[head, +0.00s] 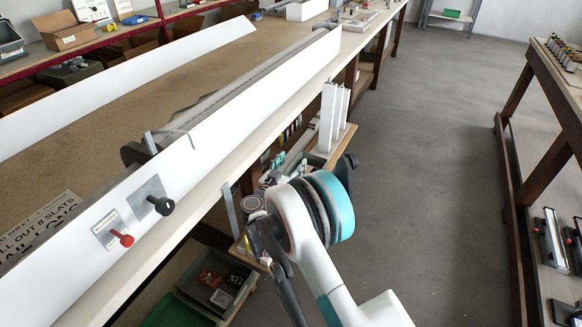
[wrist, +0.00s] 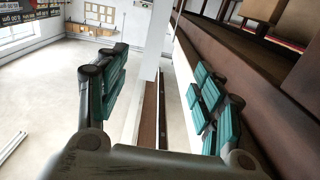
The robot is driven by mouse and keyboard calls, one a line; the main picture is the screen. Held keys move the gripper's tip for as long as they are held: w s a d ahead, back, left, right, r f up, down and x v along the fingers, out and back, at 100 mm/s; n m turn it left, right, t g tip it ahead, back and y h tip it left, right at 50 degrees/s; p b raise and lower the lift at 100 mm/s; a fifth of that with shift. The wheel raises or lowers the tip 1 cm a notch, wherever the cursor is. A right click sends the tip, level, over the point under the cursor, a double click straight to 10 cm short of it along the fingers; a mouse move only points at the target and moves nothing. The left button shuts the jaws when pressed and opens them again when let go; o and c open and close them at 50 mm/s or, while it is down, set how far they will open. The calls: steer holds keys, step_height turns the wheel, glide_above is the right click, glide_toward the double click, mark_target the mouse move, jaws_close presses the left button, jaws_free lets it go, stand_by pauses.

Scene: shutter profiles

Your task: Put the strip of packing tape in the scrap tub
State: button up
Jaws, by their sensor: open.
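My gripper (wrist: 158,98) is open in the wrist view, with its teal-padded fingers wide apart and nothing held between them. A pale upright post shows beyond the gap. In the head view my arm's round joint hides much of the gripper. I cannot pick out the strip of packing tape for certain; a thin grey strap-like piece (head: 178,137) lies over the edge of the long white rail. Below the bench are a green tub (head: 172,313) and a grey bin (head: 213,290) with small items in it. I cannot tell which is the scrap tub.
The long bench (head: 70,122) carries a white rail (head: 240,100) with a black knob (head: 160,205) and a red knob (head: 122,238). White profiles (head: 333,115) stand upright beside it. A dark-legged table (head: 540,100) stands right. The grey floor (head: 430,150) between is clear.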

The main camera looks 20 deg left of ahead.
step_height(320, 180, up, 9)
stand_by(0.4)
stand_by(0.7)
